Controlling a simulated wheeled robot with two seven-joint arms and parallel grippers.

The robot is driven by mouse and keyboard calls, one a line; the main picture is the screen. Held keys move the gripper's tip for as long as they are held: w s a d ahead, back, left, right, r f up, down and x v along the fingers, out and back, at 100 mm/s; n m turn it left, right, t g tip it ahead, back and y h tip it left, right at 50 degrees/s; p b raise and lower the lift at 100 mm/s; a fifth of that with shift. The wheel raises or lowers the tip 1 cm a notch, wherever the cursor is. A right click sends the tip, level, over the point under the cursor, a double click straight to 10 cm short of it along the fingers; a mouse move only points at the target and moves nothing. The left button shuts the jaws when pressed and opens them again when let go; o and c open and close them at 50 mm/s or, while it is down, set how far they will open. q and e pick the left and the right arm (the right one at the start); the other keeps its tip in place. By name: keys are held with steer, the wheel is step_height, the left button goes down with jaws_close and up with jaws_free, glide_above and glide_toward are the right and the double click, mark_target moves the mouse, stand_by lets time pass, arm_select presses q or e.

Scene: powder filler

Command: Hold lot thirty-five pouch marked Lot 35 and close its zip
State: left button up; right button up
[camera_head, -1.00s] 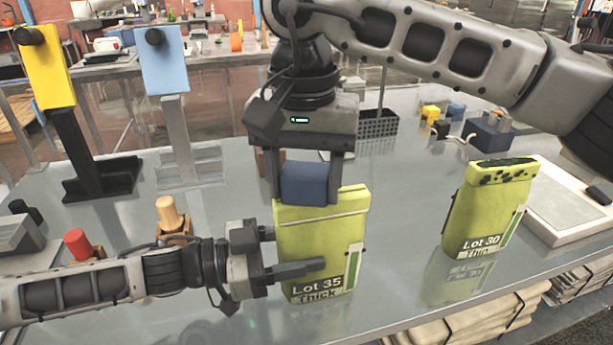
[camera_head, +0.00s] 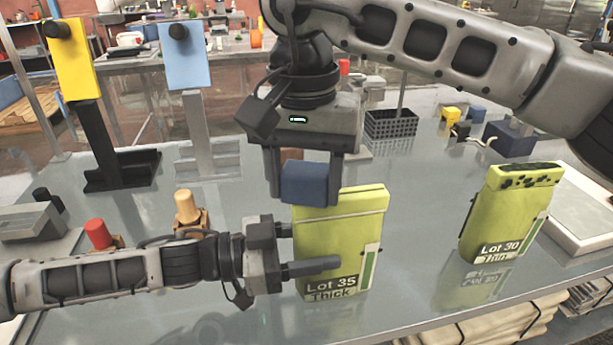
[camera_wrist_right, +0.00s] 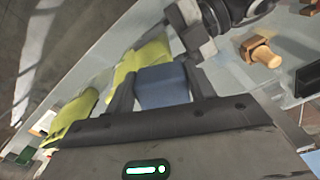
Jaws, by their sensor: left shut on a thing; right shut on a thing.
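The Lot 35 pouch (camera_head: 345,225) is yellow-green and stands upright near the table's front edge, with a "Lot 35 Thick" label low on its front. My left gripper (camera_head: 310,248) is shut on its lower left side. My right gripper (camera_head: 305,203) is above, pointing down, shut on a dark blue block (camera_head: 305,183). The block is at the pouch's upper left, in front of its top left corner, and hides it. The block (camera_wrist_right: 162,85) and pouch (camera_wrist_right: 140,58) also show in the right wrist view. Whether the zip under the block is closed is hidden.
A Lot 30 pouch (camera_head: 508,215) stands to the right, beside a pale tray (camera_head: 572,215). Yellow (camera_head: 74,65) and blue (camera_head: 185,55) panels on stands are at the back left. Red (camera_head: 98,234) and tan (camera_head: 187,207) knobbed pieces stand behind my left arm.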

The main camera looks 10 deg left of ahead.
steer(key=shift+r, duration=3.05)
arm_select(q)
steer(key=o, duration=0.8)
steer(key=shift+o, duration=0.2)
steer(key=shift+a, duration=0.15)
steer(key=v, duration=1.1)
steer(key=shift+a, duration=0.4)
steer(key=shift+s, duration=0.15)
